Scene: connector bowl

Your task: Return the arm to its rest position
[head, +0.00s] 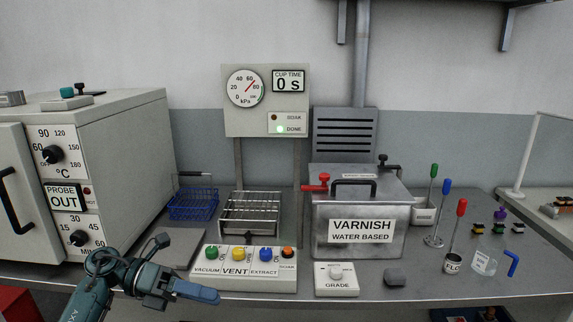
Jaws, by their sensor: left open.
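My left arm comes in from the lower left, and its teal left gripper (188,268) is open and empty. One finger points up and the other points right, with a clear gap between them. The gripper is in front of the grey plate on the bench and just left of the control box (244,283) labelled VACUUM, VENT and EXTRACT. The right finger's tip appears close to the box's lower left corner; I cannot tell if they touch. My right gripper is not in view.
An oven (120,135) stands at left, reading PROBE OUT. Behind the control box are a blue basket (193,204) and a wire rack (251,212). A varnish tank (361,245) stands right of centre. The gauge panel (266,112) shows a green DONE light. Small tools stand at right.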

